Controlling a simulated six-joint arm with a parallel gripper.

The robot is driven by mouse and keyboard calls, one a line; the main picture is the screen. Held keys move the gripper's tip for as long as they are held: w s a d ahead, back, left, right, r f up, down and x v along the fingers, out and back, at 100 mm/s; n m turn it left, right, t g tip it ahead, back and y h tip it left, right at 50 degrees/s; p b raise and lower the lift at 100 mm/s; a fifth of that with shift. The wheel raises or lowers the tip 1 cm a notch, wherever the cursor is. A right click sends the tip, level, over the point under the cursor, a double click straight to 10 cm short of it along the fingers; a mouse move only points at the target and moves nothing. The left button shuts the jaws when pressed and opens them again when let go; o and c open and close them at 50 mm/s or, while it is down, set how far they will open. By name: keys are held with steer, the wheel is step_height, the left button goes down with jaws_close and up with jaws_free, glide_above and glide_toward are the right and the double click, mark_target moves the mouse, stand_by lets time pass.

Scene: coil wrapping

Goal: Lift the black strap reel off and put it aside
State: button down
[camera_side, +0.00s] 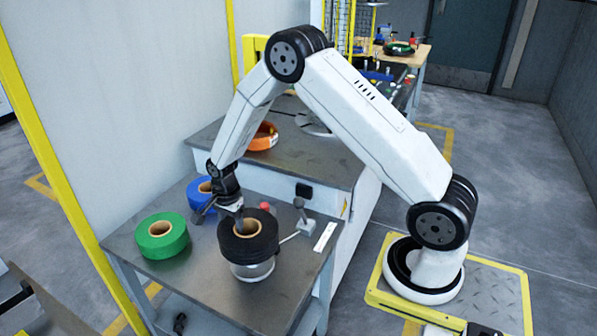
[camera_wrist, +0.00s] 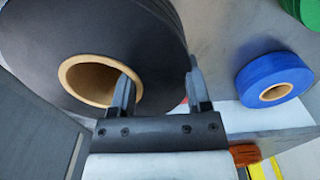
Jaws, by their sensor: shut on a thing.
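The black strap reel (camera_side: 262,243) has a tan core and shows over a pale round stand (camera_side: 253,271) on the metal table. I cannot tell whether it rests on the stand or is slightly above it. My gripper (camera_side: 222,213) is at the reel's left side, shut on its wound wall. In the wrist view, one finger of my gripper (camera_wrist: 160,90) reaches into the tan core and the other is outside the rim. The black reel (camera_wrist: 120,35) fills the upper left there.
A green reel (camera_side: 160,246) lies left on the table. A blue reel (camera_side: 199,199) lies behind my gripper, also in the wrist view (camera_wrist: 258,74). A small lever (camera_side: 303,218) stands right of the black reel. An orange reel (camera_side: 263,139) lies on the bench behind. The front table (camera_side: 200,282) is clear.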

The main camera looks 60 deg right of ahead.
steer(key=shift+r, duration=1.4)
step_height(320, 180, up, 18)
steer(key=s+d+n, duration=0.6)
steer(key=d+n, duration=0.1)
steer(key=d, duration=0.3)
steer(key=s+d+n, duration=0.7)
steer(key=d+n, duration=0.1)
steer(key=d, duration=0.2)
steer(key=s+d+n, duration=0.6)
steer(key=d+n, duration=0.1)
steer(key=d, duration=0.3)
steer(key=shift+n, duration=0.3)
step_height(320, 180, down, 5)
steer(key=shift+d+f, duration=0.15)
steer(key=shift+f, duration=0.05)
stand_by(0.4)
